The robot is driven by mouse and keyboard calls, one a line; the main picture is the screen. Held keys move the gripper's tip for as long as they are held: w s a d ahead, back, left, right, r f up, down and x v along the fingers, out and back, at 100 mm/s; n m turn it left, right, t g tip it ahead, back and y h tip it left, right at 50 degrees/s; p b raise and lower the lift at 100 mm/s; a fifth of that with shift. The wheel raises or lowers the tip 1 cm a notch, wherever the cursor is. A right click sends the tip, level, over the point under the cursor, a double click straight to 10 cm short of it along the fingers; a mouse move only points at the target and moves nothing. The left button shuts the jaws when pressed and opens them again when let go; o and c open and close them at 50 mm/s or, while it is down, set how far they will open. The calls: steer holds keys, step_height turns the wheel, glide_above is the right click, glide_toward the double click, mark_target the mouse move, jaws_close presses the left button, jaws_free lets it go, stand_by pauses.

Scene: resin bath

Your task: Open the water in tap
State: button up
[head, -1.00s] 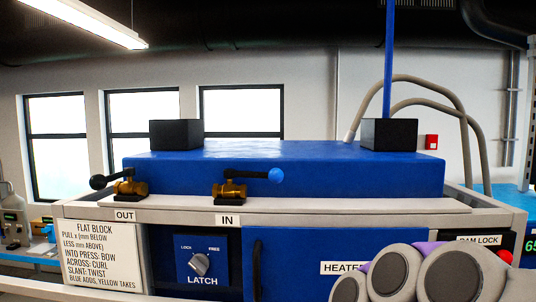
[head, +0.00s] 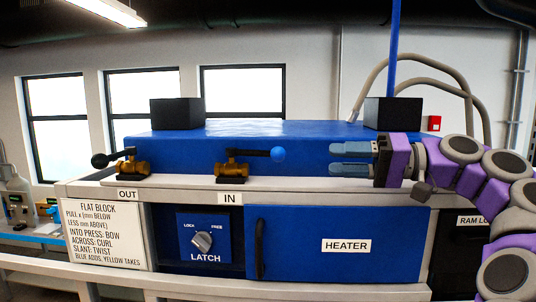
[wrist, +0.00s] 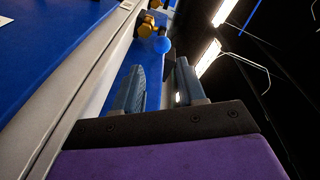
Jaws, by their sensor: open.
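The water in tap (head: 233,164) is a brass valve above the IN label (head: 232,198). Its black lever points right, along the front of the blue block, and ends in a blue ball (head: 277,154). My gripper (head: 335,158) is open and empty, to the right of the blue ball and apart from it, with its fingers pointing left toward it. In the wrist view the blue ball (wrist: 161,45) and part of the brass tap (wrist: 147,25) show beyond the open fingers (wrist: 157,88).
The out tap (head: 130,166), with a black ball lever, stands further left above the OUT label. The blue block (head: 230,148) lies behind the taps on a pale ledge (head: 300,184). Below are a LATCH knob (head: 202,241) and a blue HEATER door (head: 300,262).

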mark_target(271, 155)
steer(key=shift+w+d+r, duration=0.1)
steer(key=shift+w+d, duration=0.1)
steer(key=shift+d, duration=0.25)
steer(key=shift+t, duration=0.3)
steer(key=b+x, duration=0.3)
steer(key=x, duration=1.4)
steer(key=shift+a+r, duration=0.1)
steer(key=shift+c, duration=0.5)
steer(key=shift+s, duration=0.1)
jaws_close()
